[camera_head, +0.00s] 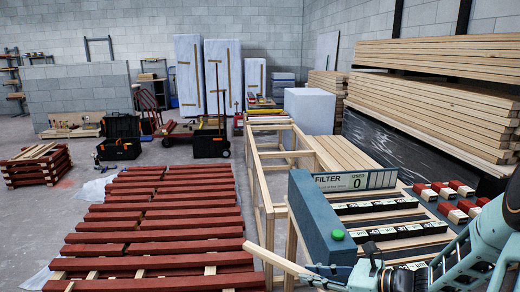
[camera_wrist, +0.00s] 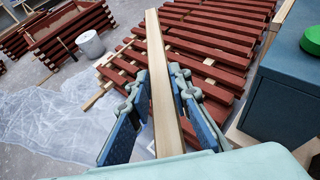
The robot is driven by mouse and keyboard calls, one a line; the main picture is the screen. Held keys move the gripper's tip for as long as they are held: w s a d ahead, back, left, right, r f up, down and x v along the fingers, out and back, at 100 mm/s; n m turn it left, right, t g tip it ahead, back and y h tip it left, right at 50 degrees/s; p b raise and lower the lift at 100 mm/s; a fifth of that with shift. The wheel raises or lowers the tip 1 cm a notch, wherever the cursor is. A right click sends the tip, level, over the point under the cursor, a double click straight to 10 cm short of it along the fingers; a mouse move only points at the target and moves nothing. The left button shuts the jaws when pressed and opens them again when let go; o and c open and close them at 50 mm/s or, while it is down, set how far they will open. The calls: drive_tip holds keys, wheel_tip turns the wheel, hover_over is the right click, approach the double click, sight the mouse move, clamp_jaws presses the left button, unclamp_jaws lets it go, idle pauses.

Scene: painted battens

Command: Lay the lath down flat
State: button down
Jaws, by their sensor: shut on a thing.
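The lath is a long, pale, bare wooden strip (camera_head: 275,259) (camera_wrist: 163,85). My gripper (camera_head: 325,274) is shut on it near the bottom right of the head view. The lath sticks out to the upper left from the fingers, its free end in the air in front of the red battens. In the wrist view the blue-padded fingers of my gripper (camera_wrist: 155,120) stand on either side of the lath, which runs up and away between them. The part of the lath nearest my palm is hidden.
Red-painted battens (camera_head: 160,218) lie in rows across pale bearers on the left. A blue filter unit with a green button (camera_head: 322,225) stands close beside my gripper. A pale wooden frame (camera_head: 257,185) stands behind. Plastic sheeting (camera_wrist: 50,120) covers some floor.

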wheel_tip(320, 180, up, 10)
drive_tip(key=p, duration=1.1)
drive_tip(key=shift+r+p, duration=0.25)
drive_tip(key=shift+p, duration=0.15)
